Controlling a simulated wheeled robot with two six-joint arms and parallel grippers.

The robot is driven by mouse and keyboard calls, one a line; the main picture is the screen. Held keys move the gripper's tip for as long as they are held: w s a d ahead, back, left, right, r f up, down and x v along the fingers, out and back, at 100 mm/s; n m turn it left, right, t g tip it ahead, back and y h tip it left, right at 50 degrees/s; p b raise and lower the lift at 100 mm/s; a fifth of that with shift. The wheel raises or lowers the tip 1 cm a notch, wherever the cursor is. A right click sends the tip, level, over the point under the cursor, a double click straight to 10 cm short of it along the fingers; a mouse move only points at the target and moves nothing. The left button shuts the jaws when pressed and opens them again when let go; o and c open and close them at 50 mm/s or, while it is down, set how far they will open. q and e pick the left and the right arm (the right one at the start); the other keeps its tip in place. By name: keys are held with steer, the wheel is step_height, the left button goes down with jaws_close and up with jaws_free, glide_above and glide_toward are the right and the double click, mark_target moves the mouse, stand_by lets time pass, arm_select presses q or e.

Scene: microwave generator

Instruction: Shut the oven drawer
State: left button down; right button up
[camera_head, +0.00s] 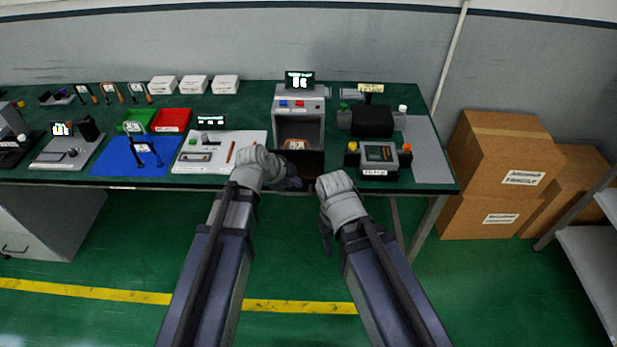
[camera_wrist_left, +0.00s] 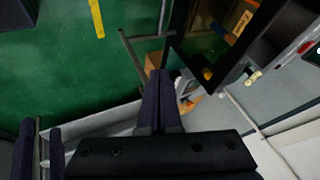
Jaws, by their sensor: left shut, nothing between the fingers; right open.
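The oven (camera_head: 319,106) is a grey box with a small display on top, standing at the back middle of the green table. Its dark drawer or door (camera_head: 312,165) sticks out toward me, open, near the table's front edge. My left gripper (camera_head: 292,183) is shut and empty, at the near left part of this dark piece; I cannot tell whether they touch. In the left wrist view the shut fingers (camera_wrist_left: 161,78) point at the dark frame (camera_wrist_left: 179,28). My right gripper (camera_head: 326,240) is open, lower and in front of the table edge, apart from the oven.
A grey device with a screen (camera_head: 380,155) stands right of the opening, with a black box (camera_head: 372,121) behind it. A white tray (camera_head: 210,165) lies to the left, beside a blue mat (camera_head: 120,160). Cardboard boxes (camera_head: 500,150) stand right of the table.

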arm_select(q)
steer(key=b, duration=0.8)
glide_toward(309, 177)
steer(key=d+f, duration=0.2)
steer(key=w+d+f, duration=0.1)
steer(key=d+f, duration=0.1)
steer(key=f, duration=0.1)
steer(key=shift+w, duration=0.5)
steer(key=w, duration=1.8)
steer(key=shift+w, duration=0.1)
steer(key=shift+w+r, duration=0.1)
steer(key=shift+w, duration=0.2)
steer(key=shift+w+a, duration=0.1)
